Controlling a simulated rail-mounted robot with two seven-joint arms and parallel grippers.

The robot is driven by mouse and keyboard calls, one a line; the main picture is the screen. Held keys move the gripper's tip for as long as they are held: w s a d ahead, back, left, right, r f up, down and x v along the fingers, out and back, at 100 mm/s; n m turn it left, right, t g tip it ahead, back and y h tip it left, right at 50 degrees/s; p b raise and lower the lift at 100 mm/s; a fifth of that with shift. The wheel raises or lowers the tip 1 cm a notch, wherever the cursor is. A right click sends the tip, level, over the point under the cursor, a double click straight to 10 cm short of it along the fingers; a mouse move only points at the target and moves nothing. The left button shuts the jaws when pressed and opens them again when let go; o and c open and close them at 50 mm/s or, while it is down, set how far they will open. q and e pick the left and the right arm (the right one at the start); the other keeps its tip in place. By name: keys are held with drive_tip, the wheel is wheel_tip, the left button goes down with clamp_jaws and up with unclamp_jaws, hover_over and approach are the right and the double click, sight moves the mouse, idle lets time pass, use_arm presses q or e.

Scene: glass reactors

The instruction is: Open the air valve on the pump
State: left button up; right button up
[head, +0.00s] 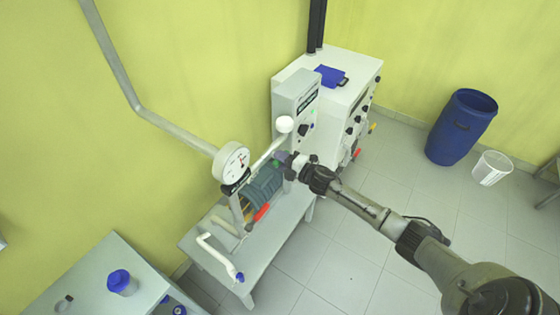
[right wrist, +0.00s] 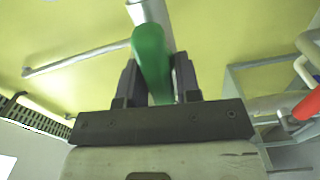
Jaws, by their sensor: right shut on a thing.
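The pump (head: 262,190), with a grey-blue ribbed body, sits on a grey bench under a round dial gauge (head: 232,162). My right gripper (head: 285,159) reaches the pump's far end from the right. In the right wrist view, my right gripper (right wrist: 156,78) is shut on a green valve handle (right wrist: 150,50), with a finger on each side. The handle's far end meets a pale pipe (right wrist: 147,12). In the head view the handle is mostly hidden by the gripper. My left gripper is in neither view.
A red handle (head: 262,212) sits on the pump's near side. A white control cabinet (head: 340,75) stands behind the gripper. The grey bench (head: 250,262) carries a bent white pipe (head: 215,255). A blue barrel (head: 460,130) and white bin (head: 491,168) stand right on open floor.

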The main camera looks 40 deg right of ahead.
idle(0.5)
drive_tip(key=o, duration=0.8)
drive_tip(key=shift+s, duration=0.25)
drive_tip(key=s+d, duration=0.1)
drive_tip(key=s, duration=0.7)
drive_tip(key=s+d, duration=0.1)
drive_tip(key=s, duration=0.4)
drive_tip(key=shift+d, duration=0.35)
